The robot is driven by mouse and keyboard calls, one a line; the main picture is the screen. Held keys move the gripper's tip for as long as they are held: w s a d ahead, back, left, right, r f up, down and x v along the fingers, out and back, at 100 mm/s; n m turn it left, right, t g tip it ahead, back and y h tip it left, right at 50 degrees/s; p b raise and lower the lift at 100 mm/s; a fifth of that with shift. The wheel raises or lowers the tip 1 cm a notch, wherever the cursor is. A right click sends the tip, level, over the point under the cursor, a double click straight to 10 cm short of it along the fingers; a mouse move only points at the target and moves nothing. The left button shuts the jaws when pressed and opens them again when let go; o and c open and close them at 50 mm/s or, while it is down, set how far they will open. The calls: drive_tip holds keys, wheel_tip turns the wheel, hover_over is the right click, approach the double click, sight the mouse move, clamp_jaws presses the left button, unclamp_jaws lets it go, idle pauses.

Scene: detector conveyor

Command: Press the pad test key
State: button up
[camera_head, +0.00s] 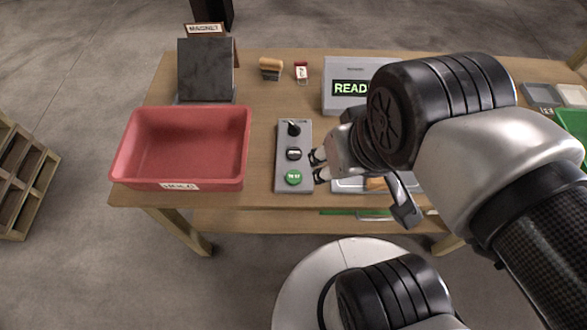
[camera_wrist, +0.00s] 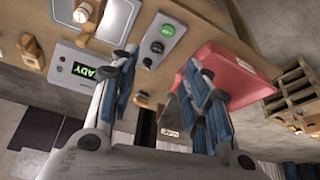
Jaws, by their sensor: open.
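A grey control panel (camera_head: 281,166) lies on the table right of the red bin. It carries a black knob (camera_head: 293,128) at the far end, a black key (camera_head: 293,154) in the middle, and a round green key (camera_head: 293,177) marked TEST nearest the front edge. My gripper (camera_head: 318,164) is just right of the panel, its fingers apart and empty. In the wrist view the open fingers (camera_wrist: 160,65) frame the panel, with the green key (camera_wrist: 168,29) showing between them. I cannot tell the height above the panel. No contact with the green key shows.
The red bin (camera_head: 127,150) stands at left, with a dark slab (camera_head: 205,68) under a MAGNET sign behind it. A grey display box (camera_head: 338,101) reads READY, partly hidden by my arm. A tray (camera_head: 345,186) lies right of my gripper.

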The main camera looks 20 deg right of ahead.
clamp_jaws()
idle(0.3)
idle(1.2)
